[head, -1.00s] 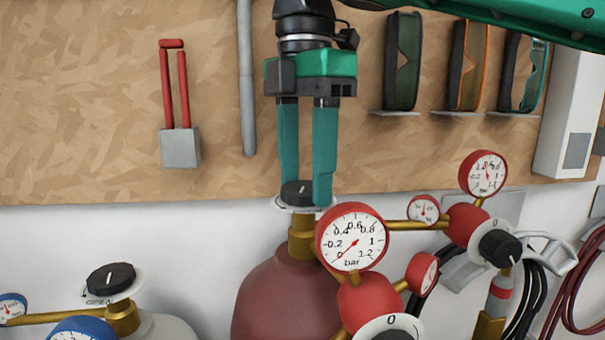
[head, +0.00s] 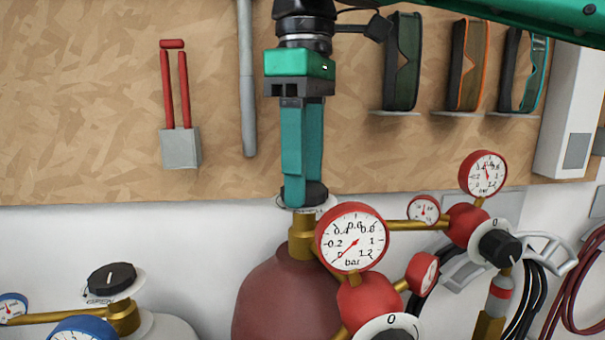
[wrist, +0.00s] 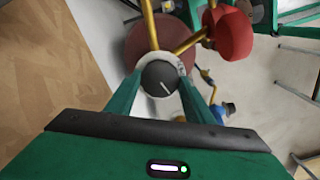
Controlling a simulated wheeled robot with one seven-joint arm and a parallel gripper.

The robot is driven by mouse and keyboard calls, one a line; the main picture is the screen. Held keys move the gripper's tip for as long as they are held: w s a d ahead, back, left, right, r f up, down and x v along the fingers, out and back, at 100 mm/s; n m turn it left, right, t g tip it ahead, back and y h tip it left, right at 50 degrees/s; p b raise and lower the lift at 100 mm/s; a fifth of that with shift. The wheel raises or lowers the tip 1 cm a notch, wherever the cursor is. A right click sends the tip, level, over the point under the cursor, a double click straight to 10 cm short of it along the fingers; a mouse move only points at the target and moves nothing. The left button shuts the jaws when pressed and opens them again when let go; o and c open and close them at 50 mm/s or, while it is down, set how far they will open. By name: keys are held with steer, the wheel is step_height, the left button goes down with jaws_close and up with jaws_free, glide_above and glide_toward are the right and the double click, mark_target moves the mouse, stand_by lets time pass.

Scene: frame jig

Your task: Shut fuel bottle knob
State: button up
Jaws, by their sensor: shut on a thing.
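The fuel bottle (head: 287,297) is dark red, with a brass valve (head: 301,240) on top. Its black knob (head: 316,194) sits over a white dial disc and is partly hidden by my fingers in the head view. My gripper (head: 303,196) points straight down from above and is shut on this knob. In the wrist view the round black knob (wrist: 160,82) lies between the two green fingers, with a white mark line on its top pointing to the lower right. The disc lettering is too small to read.
A red pressure gauge (head: 352,238) stands close at the right of the valve. Another bottle's black knob (head: 111,278) is at the lower left.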

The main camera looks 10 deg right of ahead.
steer(key=m, duration=0.5)
steer(key=shift+w+m, duration=0.15)
steer(key=shift+m, duration=0.15)
steer(key=m, duration=1.6)
stand_by(0.4)
steer(key=o, duration=1.1)
